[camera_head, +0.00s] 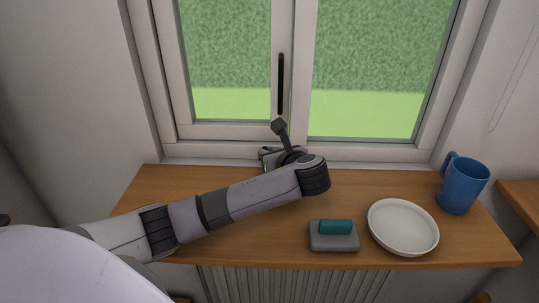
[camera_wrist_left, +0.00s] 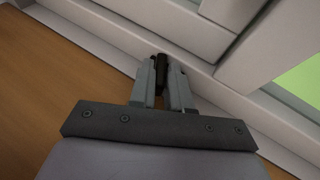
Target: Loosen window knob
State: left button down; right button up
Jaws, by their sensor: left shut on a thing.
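The window knob (camera_wrist_left: 161,66) is a small dark piece at the foot of the pale window frame, between my left gripper's fingertips in the left wrist view. My left gripper (camera_wrist_left: 160,78) is shut on it, with one grey finger on each side. In the head view my left gripper (camera_head: 268,155) is at the bottom of the window, just above the back of the wooden sill, and my wrist partly hides it. The knob itself cannot be made out there. My right gripper is not in view.
A long dark handle (camera_head: 281,84) stands upright on the window's middle post. On the wooden sill (camera_head: 150,188) are a grey block with a teal top (camera_head: 334,236), a white plate (camera_head: 402,226) and a blue mug (camera_head: 462,186), all right of my arm. A radiator (camera_head: 285,284) is below.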

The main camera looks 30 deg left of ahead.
pick_arm(q)
jog(key=shift+n+g, duration=0.4)
jog(key=c, duration=1.2)
grip_release()
jog(key=shift+o, duration=0.2)
jog(key=shift+t, duration=0.3)
